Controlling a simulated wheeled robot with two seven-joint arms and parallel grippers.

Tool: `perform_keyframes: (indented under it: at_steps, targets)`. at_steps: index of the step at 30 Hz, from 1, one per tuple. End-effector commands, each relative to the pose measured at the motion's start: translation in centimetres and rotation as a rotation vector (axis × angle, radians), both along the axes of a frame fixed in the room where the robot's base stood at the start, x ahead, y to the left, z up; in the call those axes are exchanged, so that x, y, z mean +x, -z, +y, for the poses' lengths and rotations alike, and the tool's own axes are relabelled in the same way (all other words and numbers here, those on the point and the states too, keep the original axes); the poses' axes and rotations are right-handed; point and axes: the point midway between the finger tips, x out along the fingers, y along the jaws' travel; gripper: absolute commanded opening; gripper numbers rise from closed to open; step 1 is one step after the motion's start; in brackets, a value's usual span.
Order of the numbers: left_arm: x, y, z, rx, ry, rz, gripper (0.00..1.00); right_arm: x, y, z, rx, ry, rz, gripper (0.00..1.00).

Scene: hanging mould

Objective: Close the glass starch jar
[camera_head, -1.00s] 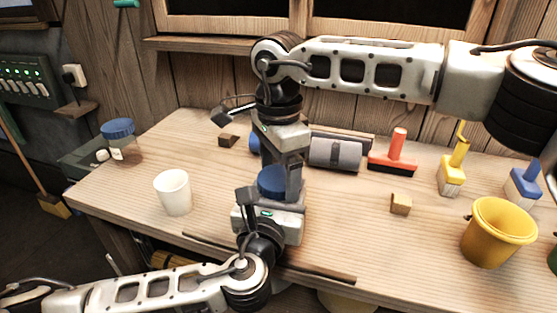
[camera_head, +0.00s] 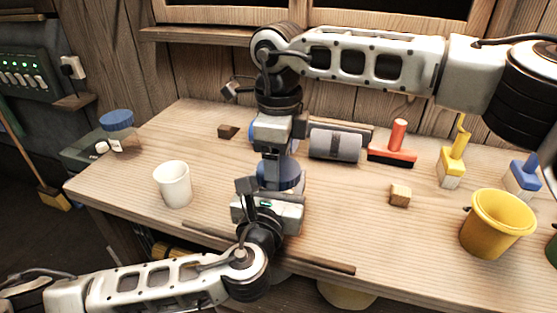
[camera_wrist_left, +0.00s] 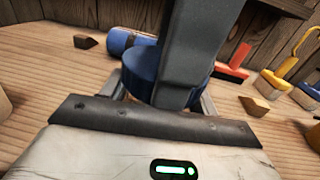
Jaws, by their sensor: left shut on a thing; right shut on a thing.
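A blue lid (camera_head: 278,174) sits in the middle of the table, between my two grippers; the left wrist view shows it too (camera_wrist_left: 142,72). My right gripper (camera_head: 280,160) comes down from above and is shut on the lid, with one dark finger across its near side in the left wrist view. My left gripper (camera_head: 268,196) is low at the table's front and is shut on the jar below the lid. The glass body is almost wholly hidden by my left gripper, so I cannot tell how tightly the lid sits on it.
Another blue-lidded jar (camera_head: 118,130) stands at the far left, with a white cup (camera_head: 173,184) nearer. Behind are a grey roll (camera_head: 335,144) and a red-handled brush (camera_head: 396,145). A wooden block (camera_head: 400,195) and yellow bucket (camera_head: 497,225) are at the right.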

Motion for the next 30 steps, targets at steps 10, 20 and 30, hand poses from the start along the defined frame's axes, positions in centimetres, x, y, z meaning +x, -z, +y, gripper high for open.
perform_keyframes:
  at_steps: [10, 20, 30]
  targets:
    - [-0.1, 0.1, -0.1, -0.001, 0.005, 0.002, 0.00, 0.0, -0.1, 0.1, 0.003, -0.006, -0.002, 0.94]
    - [0.1, 0.1, 0.1, -0.001, -0.001, 0.002, 0.00, -0.3, 0.0, 0.2, 0.002, -0.014, 0.006, 0.94]
    - [0.2, 0.1, 0.2, 0.001, -0.006, 0.003, 0.00, -0.3, -1.7, 0.3, 0.001, -0.017, 0.003, 0.94]
